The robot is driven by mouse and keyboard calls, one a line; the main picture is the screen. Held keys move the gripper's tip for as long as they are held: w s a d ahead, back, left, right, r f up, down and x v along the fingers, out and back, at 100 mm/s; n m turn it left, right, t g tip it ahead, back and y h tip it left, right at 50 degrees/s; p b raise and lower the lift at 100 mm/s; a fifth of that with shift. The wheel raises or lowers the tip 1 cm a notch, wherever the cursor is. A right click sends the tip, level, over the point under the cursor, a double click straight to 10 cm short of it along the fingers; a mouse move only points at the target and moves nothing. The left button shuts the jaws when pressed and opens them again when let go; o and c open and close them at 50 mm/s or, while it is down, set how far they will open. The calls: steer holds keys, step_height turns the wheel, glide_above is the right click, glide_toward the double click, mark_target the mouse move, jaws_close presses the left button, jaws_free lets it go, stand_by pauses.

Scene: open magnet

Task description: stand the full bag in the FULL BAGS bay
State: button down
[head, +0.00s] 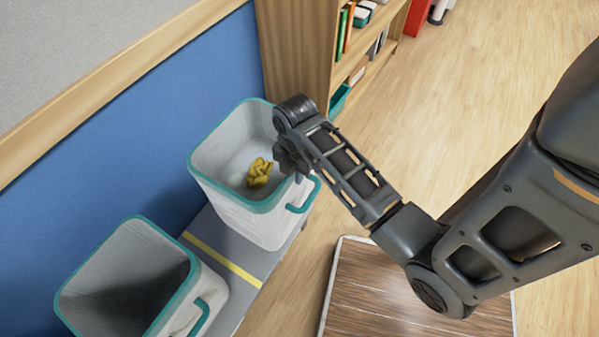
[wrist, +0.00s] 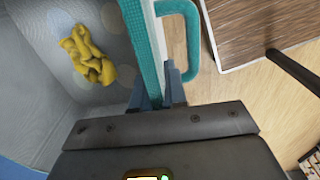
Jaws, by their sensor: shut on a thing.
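A white bag (head: 252,220) with a teal rim and teal handle stands upright on a grey bench (head: 262,262). A crumpled yellow thing (head: 260,173) lies inside it, and it also shows in the wrist view (wrist: 88,55). My gripper (head: 291,172) is at the bag's right-hand rim. In the wrist view its fingers (wrist: 155,88) sit on either side of the teal rim (wrist: 143,45), shut on it, beside the handle (wrist: 190,40). A second, similar bag (head: 205,299) stands at lower left, and its visible inside looks empty. No FULL BAGS label is readable.
A yellow stripe (head: 222,260) crosses the bench between the bags. A blue wall panel (head: 120,150) stands behind them. A bookshelf (head: 295,45) is close beyond the gripped bag. A wood-topped surface (head: 400,300) lies to the right, with open floor (head: 465,90) beyond.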

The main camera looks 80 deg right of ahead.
glide_above(266, 192)
step_height(266, 192, down, 5)
steer(key=shift+f, duration=0.1)
steer(key=shift+f+b, duration=0.35)
steer(key=shift+f, duration=1.75)
steer(key=c, duration=1.2)
jaws_free()
steer(key=shift+f, duration=0.1)
steer(key=shift+o, duration=0.2)
